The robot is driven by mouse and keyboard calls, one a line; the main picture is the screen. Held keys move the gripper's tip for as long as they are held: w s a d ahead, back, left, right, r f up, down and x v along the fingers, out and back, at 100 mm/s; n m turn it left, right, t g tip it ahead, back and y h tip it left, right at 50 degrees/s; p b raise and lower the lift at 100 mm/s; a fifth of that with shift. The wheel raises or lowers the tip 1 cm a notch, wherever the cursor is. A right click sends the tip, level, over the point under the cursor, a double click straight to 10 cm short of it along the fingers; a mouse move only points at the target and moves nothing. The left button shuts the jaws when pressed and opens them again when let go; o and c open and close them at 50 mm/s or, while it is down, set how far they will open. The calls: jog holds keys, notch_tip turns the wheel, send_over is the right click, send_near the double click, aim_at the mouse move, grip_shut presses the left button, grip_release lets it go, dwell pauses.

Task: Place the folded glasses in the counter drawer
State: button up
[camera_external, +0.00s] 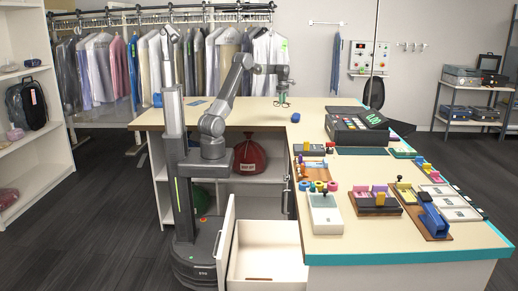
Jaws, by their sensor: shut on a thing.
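My gripper (282,98) is over the back part of the L-shaped counter, pointing down, at the end of my outstretched arm. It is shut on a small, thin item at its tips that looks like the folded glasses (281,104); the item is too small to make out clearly. The white counter drawer (290,231) is pulled open at the front, below the counter and well below my gripper. Its inside is mostly bare, with a brown strip low at its near side.
The cream counter (230,115) has a small blue item (295,117) near my gripper. A cash register (357,127) and several trays and tools crowd its right side. A red sack (250,156) sits on the shelf underneath. Bagged garments hang on the rail behind.

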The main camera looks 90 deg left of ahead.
jog(key=w+d+m+b, duration=0.2)
jog(key=w+d+m, duration=0.2)
jog(key=w+d, duration=0.5)
jog(key=w+d+f+m+b, duration=0.1)
jog(key=w+d+m+b, duration=0.2)
jog(key=d, duration=1.1)
jog(key=w+d+m, duration=0.4)
jog(key=w+d, duration=0.4)
jog(key=d, duration=0.3)
jog(key=s+d+m+b, duration=0.3)
jog(key=d+m, duration=0.2)
jog(key=d, duration=1.6)
jog(key=s+d+m+b, duration=0.3)
jog(key=d+m, duration=0.3)
jog(key=d, duration=1.4)
jog(key=s+d+f+m+b, duration=0.2)
jog(key=s+d+m+b, duration=0.3)
jog(key=s+d, duration=1.2)
jog(key=s+d+f+m+b, duration=0.1)
jog(key=s+d+f+m, duration=0.5)
jog(key=s+d+f, duration=0.65)
jog(key=shift+w+d+f+n+b, duration=0.3)
jog(key=shift+f+n+b, duration=0.15)
jog(key=shift+f, duration=3.75)
jog(key=shift+w+d+f+n+b, duration=0.2)
jog(key=shift+w+f+n+b, duration=0.25)
jog(key=shift+f, duration=3.7)
jog(key=shift+w+d+f+n+b, duration=0.25)
jog(key=shift+f+n, duration=0.25)
jog(key=shift+f, duration=3.7)
